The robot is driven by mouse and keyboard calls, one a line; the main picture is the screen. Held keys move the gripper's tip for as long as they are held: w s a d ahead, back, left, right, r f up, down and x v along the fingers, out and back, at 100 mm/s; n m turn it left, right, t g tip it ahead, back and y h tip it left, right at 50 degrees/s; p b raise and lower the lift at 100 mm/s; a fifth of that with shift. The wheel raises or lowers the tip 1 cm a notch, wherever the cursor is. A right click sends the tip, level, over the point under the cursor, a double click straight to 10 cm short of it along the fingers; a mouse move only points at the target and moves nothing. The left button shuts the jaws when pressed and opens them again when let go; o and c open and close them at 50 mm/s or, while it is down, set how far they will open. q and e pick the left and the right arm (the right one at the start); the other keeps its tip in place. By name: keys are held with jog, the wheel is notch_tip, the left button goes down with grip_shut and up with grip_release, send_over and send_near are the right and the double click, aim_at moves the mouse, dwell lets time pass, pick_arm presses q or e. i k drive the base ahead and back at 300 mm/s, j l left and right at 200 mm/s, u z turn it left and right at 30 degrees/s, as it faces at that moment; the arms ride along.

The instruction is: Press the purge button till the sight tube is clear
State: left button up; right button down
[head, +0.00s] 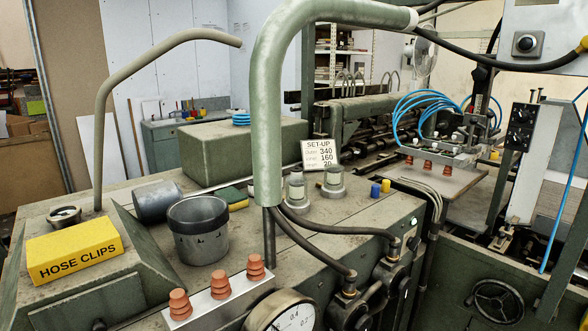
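Neither of my grippers is in view. No part in the head view is marked as the purge button. A dark round knob or button (526,43) sits on the pale box at the top right; I cannot tell if it is the purge button. No clear tube is plainly recognisable as the sight tube. A thick mottled pale-green pipe (267,120) rises from the machine top and bends right; I cannot tell if it is see-through or what is inside. A round gauge (283,316) at the bottom edge is partly cut off.
A yellow hose clips box (74,252), a dark metal cup (198,232) and a lying grey cylinder (157,202) crowd the left machine top. Several orange suction cups (220,284) stand on a metal block in front. Black hoses (325,252) run right. A set-up card (320,154) stands behind.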

aim_at(526, 43)
jog(key=z, duration=0.95)
